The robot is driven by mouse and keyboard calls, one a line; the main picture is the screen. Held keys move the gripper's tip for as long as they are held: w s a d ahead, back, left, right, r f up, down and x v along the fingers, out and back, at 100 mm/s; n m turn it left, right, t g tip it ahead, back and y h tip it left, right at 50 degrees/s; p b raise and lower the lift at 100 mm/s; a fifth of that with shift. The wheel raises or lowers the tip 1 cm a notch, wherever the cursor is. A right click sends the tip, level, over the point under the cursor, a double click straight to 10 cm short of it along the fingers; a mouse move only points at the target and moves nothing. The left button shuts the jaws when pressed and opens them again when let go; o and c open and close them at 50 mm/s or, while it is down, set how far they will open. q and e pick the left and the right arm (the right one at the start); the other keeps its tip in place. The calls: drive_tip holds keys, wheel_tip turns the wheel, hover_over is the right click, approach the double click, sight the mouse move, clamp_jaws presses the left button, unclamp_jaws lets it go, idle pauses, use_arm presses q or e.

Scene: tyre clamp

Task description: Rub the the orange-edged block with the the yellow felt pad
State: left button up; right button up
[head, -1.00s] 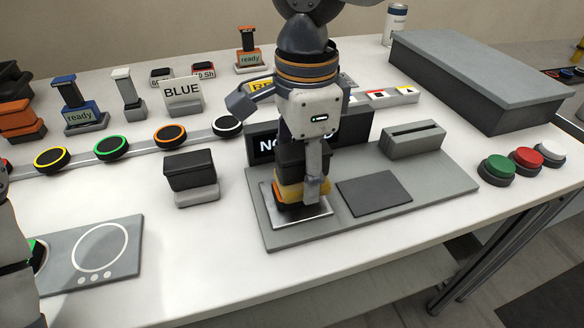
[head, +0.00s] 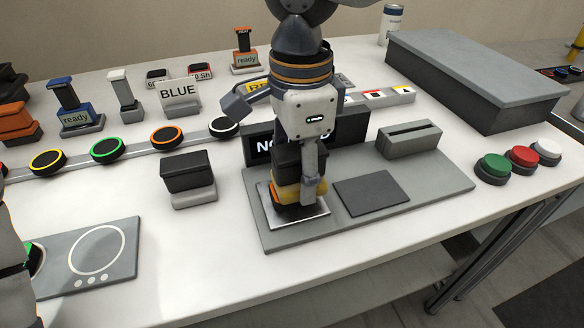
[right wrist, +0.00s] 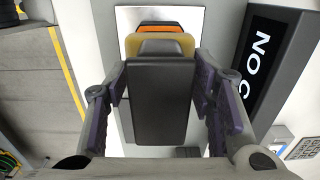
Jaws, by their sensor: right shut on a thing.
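My right gripper (head: 300,190) is shut on the yellow felt pad (head: 287,190), gripping its dark upper body. In the right wrist view the dark body (right wrist: 158,105) sits between the two fingers, with the pad's yellow edge (right wrist: 131,45) beyond it. The orange-edged block (right wrist: 160,28) shows just past the yellow, over the silver plate. In the head view its orange edge (head: 270,189) peeks out beside and below the pad. The pad is on or very close to the block; contact is hidden. Only part of my left arm shows at the left edge; its gripper is out of view.
The silver plate (head: 312,219) lies on a grey base (head: 400,202) with a dark square (head: 372,195) and a slotted block (head: 409,139). A dark block on a grey foot (head: 188,172) stands left. Coloured buttons (head: 522,158) are right. The table front is clear.

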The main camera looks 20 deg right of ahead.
sight(292, 151)
drive_tip(key=shift+s+a+f, duration=0.1)
drive_tip(key=shift+a+f, duration=0.05)
drive_tip(key=shift+a, duration=0.9)
drive_tip(key=shift+d, duration=1.15)
drive_tip(key=shift+a, duration=1.15)
drive_tip(key=shift+d, duration=0.55)
drive_tip(key=shift+r, duration=3.65)
